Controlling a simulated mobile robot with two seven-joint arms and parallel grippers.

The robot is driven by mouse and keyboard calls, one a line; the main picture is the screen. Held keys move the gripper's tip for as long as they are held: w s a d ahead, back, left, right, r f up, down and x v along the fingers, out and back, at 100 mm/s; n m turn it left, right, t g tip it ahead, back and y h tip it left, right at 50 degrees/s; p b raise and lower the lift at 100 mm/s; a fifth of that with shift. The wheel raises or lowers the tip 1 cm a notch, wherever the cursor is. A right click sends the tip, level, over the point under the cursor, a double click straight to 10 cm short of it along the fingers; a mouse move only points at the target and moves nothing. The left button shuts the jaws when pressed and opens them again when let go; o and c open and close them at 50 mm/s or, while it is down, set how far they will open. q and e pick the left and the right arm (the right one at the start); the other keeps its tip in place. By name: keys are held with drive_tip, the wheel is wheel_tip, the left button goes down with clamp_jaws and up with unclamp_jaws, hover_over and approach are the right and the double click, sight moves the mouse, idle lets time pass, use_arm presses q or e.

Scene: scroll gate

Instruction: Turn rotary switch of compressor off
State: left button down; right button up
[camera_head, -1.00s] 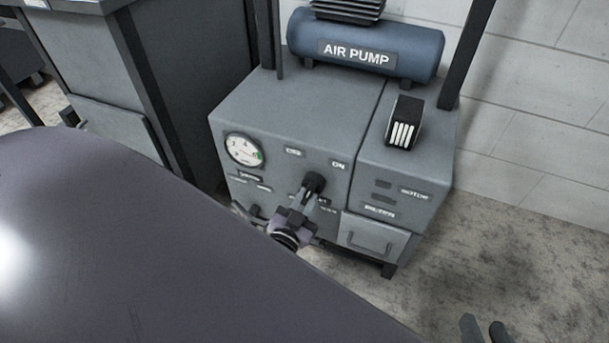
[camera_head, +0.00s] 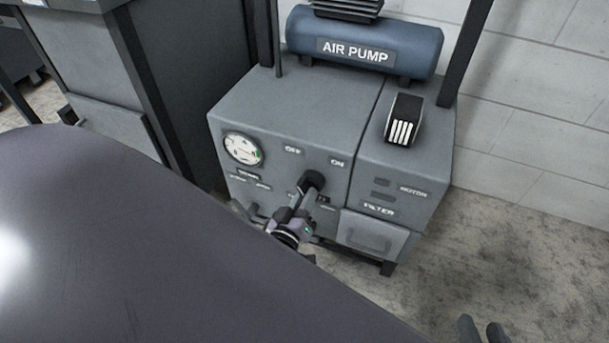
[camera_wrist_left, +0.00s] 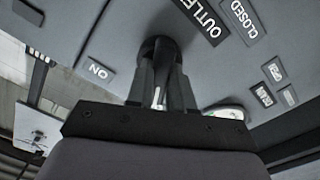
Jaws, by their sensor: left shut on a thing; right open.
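The compressor (camera_head: 290,107) is a grey box with a round gauge (camera_head: 242,149) and OFF and ON labels on its front panel. The black rotary switch (camera_head: 312,182) sits on that panel, below the ON label (camera_head: 337,162). It also shows in the left wrist view (camera_wrist_left: 158,44), close to an ON label (camera_wrist_left: 98,70). My left gripper (camera_head: 305,197) is shut on the switch; its fingers also show in the left wrist view (camera_wrist_left: 160,75) and cover part of the knob. My right gripper (camera_head: 482,330) shows only its fingertips at the bottom edge, apart and empty.
A blue AIR PUMP tank (camera_head: 365,45) lies on top of the compressor. A black block with white stripes (camera_head: 404,120) sits on the right section. A grey cabinet (camera_head: 125,85) stands to the left. The floor to the right (camera_head: 500,235) is clear.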

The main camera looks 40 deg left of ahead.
use_arm(q)
drive_tip(key=shift+w+r+n, duration=0.1)
drive_tip(key=shift+w+n, duration=0.05)
drive_tip(key=shift+n, duration=0.45)
drive_tip(key=c, duration=1)
unclamp_jaws()
